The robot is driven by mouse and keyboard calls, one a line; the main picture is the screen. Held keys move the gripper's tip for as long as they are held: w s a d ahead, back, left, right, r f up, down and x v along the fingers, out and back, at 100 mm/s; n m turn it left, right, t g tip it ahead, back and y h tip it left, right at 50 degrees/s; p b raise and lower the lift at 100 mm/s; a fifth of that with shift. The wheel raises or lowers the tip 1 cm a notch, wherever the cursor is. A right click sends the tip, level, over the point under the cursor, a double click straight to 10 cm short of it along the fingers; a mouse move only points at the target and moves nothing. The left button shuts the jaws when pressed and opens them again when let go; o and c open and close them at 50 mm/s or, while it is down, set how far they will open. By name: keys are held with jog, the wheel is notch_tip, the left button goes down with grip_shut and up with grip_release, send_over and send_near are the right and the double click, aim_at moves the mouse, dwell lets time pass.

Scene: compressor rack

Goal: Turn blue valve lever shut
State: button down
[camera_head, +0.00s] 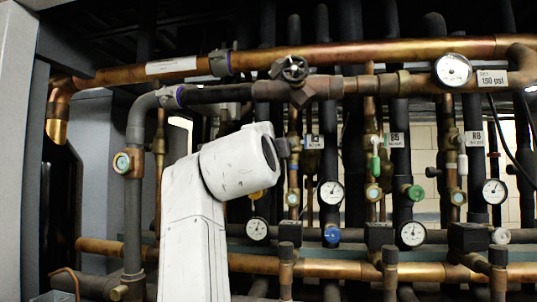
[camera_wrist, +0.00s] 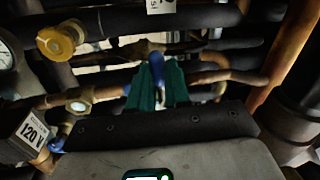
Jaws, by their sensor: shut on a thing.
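The blue valve lever (camera_wrist: 157,66) shows in the wrist view, just above the picture's middle. My gripper (camera_wrist: 158,82) has two green fingers. They are shut on the lever, one on each side of it, and its blue upper end shows between the tips. The lever sits near a copper pipe that runs across the wrist view. The lower part of the lever is hidden by the fingers. In the head view, my white arm stands in front of the pipes and the grip on the lever cannot be made out.
Copper and dark pipes crowd the rack. A yellow round knob (camera_wrist: 60,40) and a label reading 120 V (camera_wrist: 33,133) lie near the gripper.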

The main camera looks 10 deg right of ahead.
jog(key=shift+r+m+h, duration=0.3)
jog(key=shift+m, duration=0.8)
jog(key=c, duration=1.1)
grip_release()
jog(key=shift+s, duration=0.1)
jog(key=shift+b+v, duration=1.85)
jog(key=shift+v, duration=3.45)
